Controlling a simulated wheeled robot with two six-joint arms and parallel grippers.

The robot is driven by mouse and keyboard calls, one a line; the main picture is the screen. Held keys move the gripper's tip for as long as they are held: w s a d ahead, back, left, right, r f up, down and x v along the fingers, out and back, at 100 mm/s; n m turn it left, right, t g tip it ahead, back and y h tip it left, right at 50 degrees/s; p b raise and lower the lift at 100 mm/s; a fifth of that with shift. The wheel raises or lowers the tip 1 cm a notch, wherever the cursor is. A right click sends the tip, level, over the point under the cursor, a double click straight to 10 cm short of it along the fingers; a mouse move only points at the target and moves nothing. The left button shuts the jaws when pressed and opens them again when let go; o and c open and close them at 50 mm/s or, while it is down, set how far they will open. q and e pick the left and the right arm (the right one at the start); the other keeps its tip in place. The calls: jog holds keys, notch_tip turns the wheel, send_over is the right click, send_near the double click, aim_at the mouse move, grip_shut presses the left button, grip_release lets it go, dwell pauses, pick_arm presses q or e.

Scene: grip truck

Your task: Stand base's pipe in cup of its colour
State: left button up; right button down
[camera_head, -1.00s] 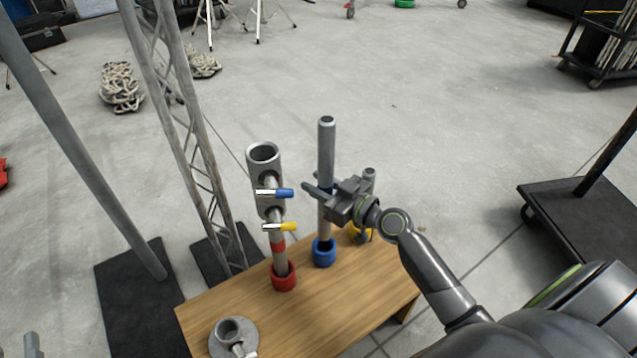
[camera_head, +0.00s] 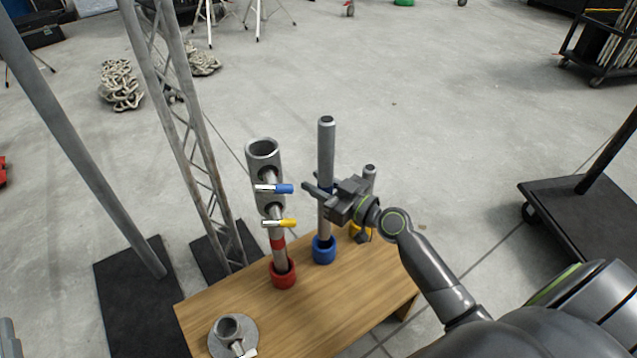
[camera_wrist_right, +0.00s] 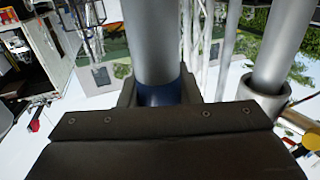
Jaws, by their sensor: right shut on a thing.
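A grey pipe (camera_head: 326,150) with a blue band stands upright, its lower end at the blue cup (camera_head: 324,252) on the wooden table. My right gripper (camera_head: 322,191) is shut on this pipe at its band. In the right wrist view the blue band (camera_wrist_right: 160,94) sits between the fingers. A pipe with a red band (camera_head: 278,245) stands slightly tilted in the red cup (camera_head: 284,276), under a grey clamp (camera_head: 264,165). The yellow cup (camera_head: 361,233) is mostly hidden behind my right gripper. A round grey base (camera_head: 213,344) with a short empty socket stands at the table's near left.
A truss (camera_head: 190,140) and a leaning pole (camera_head: 75,150) stand left of the table (camera_head: 330,305). The table's front middle is clear. A dark cart (camera_head: 580,205) stands at right.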

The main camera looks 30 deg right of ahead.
pick_arm(q)
jog(key=shift+r, duration=0.25)
dwell(0.3)
